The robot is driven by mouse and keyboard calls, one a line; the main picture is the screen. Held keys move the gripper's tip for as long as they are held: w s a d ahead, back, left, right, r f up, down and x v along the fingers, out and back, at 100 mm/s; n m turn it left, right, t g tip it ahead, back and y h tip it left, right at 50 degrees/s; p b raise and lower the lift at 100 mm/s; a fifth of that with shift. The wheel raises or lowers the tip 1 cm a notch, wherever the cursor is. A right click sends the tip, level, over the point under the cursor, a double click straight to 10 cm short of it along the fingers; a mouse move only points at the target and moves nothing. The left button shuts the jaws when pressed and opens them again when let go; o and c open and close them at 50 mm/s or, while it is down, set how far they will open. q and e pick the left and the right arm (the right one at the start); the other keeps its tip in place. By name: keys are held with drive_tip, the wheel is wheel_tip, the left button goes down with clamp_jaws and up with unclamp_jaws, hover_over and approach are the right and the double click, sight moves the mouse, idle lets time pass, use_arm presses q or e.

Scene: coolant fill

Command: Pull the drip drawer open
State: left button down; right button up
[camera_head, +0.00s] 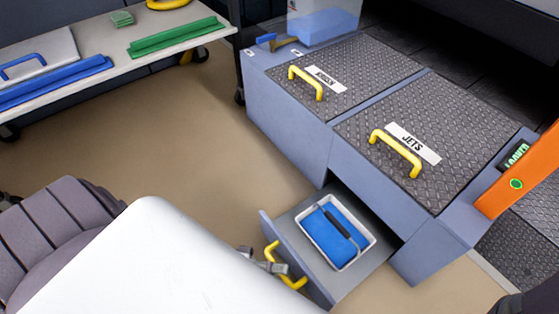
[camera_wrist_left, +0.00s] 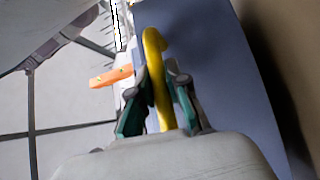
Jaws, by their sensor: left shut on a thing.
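The drip drawer (camera_head: 290,215) stands pulled out of the lower front of the grey-blue cabinet. A metal tray (camera_head: 365,244) holding a blue block (camera_head: 331,238) with a dark handle lies inside it. The drawer's yellow handle (camera_head: 292,281) is on its front panel. My left gripper (camera_head: 268,266) is at this handle, and my white arm hides part of it. In the left wrist view the left gripper (camera_wrist_left: 158,115) is shut around the yellow handle (camera_wrist_left: 155,65), with a finger on each side. My right gripper is not in view.
The cabinet top has two tread-plate lids with yellow handles, one labelled JETS (camera_head: 405,142). An orange part (camera_head: 520,180) stands at the right. A bench (camera_head: 110,60) with green and blue items is at the upper left. The tan floor (camera_head: 190,140) between is clear.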

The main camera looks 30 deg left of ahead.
use_arm(q)
drive_tip(key=shift+s+a, duration=0.2)
drive_tip(key=c, duration=1.1)
unclamp_jaws()
drive_tip(key=shift+c, duration=0.2)
drive_tip(key=v, duration=1.2)
